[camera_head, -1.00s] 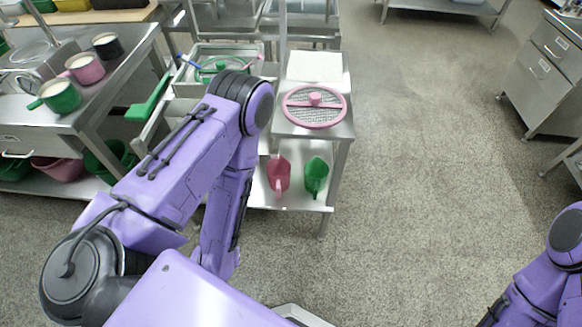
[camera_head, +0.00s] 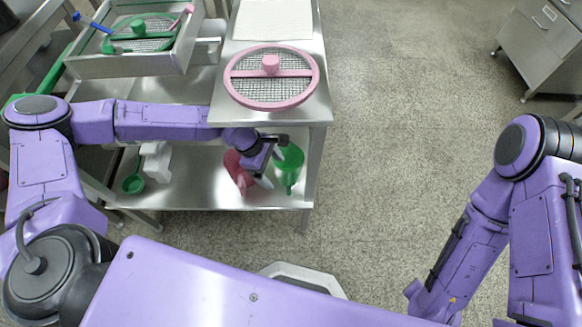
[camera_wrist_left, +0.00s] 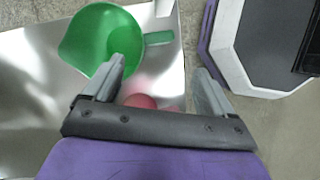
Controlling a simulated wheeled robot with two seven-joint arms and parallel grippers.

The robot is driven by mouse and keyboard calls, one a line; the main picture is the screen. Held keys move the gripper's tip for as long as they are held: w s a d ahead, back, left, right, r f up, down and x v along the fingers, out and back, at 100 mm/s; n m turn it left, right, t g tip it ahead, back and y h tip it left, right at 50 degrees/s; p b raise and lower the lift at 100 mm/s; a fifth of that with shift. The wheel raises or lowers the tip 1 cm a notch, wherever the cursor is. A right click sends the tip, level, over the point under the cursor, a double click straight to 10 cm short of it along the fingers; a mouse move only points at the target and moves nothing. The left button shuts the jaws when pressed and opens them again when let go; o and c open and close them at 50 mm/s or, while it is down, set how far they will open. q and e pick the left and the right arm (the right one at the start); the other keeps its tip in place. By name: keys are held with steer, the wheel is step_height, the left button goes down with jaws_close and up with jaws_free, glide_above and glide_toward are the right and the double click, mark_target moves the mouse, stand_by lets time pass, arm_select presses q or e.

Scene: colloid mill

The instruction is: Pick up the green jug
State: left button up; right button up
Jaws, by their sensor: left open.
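The green jug (camera_head: 292,162) stands on the steel cart's lower shelf near its right front corner, partly hidden by my left gripper. In the left wrist view the green jug (camera_wrist_left: 88,40) shows at upper left, with its handle pointing right. A pink jug (camera_head: 236,172) is just left of it, partly behind my gripper; only its top shows in the wrist view (camera_wrist_left: 140,101). My left gripper (camera_head: 270,167) is open and empty, its fingers in front of the two jugs. In the wrist view the left finger overlaps the green jug's edge; contact cannot be told.
The cart's upper top (camera_head: 312,112) overhangs the shelf and carries a pink-rimmed sieve (camera_head: 271,92). A drawer (camera_head: 130,64) with a green sieve stands open at left. A small green scoop (camera_head: 133,184) is on the lower shelf (camera_head: 190,190).

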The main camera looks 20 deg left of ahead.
mark_target(288, 173)
arm_select(q)
steer(key=x, duration=0.2)
steer(key=b+x, duration=0.1)
steer(key=x, duration=0.4)
steer(key=shift+w+d+f+b, duration=0.1)
steer(key=shift+w+f+b, duration=0.2)
steer(key=shift+w, duration=0.15)
steer(key=shift+r, duration=0.1)
steer(key=c, duration=1.2)
arm_select(e)
steer(key=shift+w+f, duration=0.25)
steer(key=shift+f, duration=0.55)
